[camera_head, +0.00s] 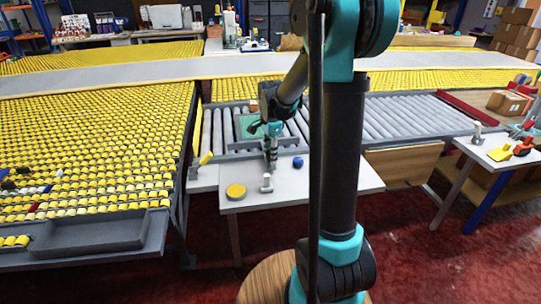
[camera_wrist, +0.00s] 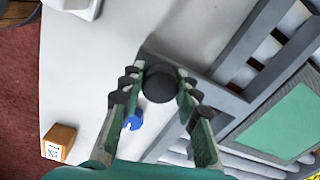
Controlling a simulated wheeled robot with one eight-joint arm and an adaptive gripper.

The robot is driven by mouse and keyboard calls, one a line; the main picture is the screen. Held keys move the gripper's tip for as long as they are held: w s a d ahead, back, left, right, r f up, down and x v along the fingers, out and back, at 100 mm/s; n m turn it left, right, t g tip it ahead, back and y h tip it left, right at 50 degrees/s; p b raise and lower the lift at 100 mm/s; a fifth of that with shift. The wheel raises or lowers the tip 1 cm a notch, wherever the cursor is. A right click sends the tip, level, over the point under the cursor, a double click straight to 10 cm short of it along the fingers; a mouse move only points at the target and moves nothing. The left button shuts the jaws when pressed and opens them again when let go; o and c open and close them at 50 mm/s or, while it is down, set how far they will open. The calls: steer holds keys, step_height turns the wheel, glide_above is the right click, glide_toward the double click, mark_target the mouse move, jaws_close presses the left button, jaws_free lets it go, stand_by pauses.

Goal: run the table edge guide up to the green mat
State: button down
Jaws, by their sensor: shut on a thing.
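The green mat (camera_head: 249,126) lies on the roller table beyond my gripper in the head view. It is also at the right of the wrist view (camera_wrist: 284,124), inside a grey frame. My gripper (camera_head: 271,160) points down near the white table's back edge. In the wrist view its two fingers (camera_wrist: 160,78) are shut on a round black knob (camera_wrist: 160,84). The knob appears to sit on a grey bar (camera_wrist: 222,98), likely the table edge guide. The bar shows apart from the mat, with the fingers hiding part of it.
A brown block (camera_wrist: 60,142) lies to the left in the wrist view. Grey rollers (camera_head: 395,116) spread out at the right.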

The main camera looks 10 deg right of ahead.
steer(key=w, duration=1.2)
steer(key=shift+w+r, duration=0.1)
steer(key=shift+w, duration=0.2)
steer(key=c, duration=1.3)
jaws_free()
steer(key=shift+o, duration=0.9)
steer(key=shift+w, duration=0.15)
steer(key=shift+s, duration=0.2)
step_height(320, 180, up, 12)
steer(key=shift+s, duration=0.1)
